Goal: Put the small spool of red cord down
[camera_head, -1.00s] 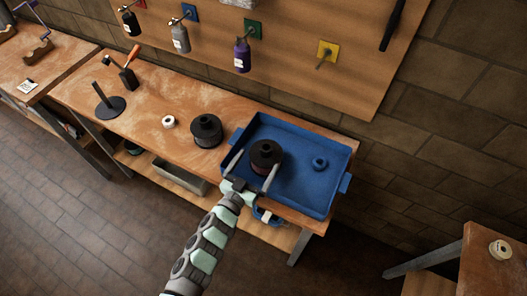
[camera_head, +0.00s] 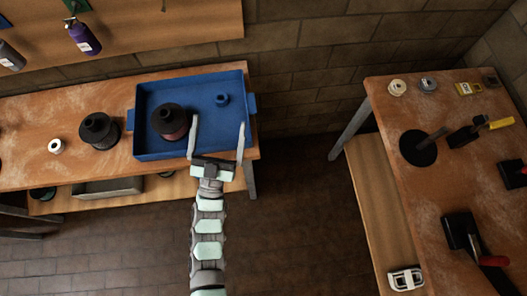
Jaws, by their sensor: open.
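A spool with a black top and dark reddish winding (camera_head: 172,121), which looks like the red cord spool, stands upright in the left part of the blue tray (camera_head: 190,84). My gripper (camera_head: 219,120) is open and empty, with its fingers spread over the right front part of the tray. Its left finger is just right of the spool; I cannot tell whether they touch. The spool's lower front is partly hard to make out against its shadow.
A small blue ring-like piece (camera_head: 222,100) lies in the tray. A black spool (camera_head: 98,130) and a small white roll (camera_head: 55,146) stand left of the tray. Another bench (camera_head: 450,190) on the right holds tools and a black disc stand (camera_head: 419,147). Open floor lies between the benches.

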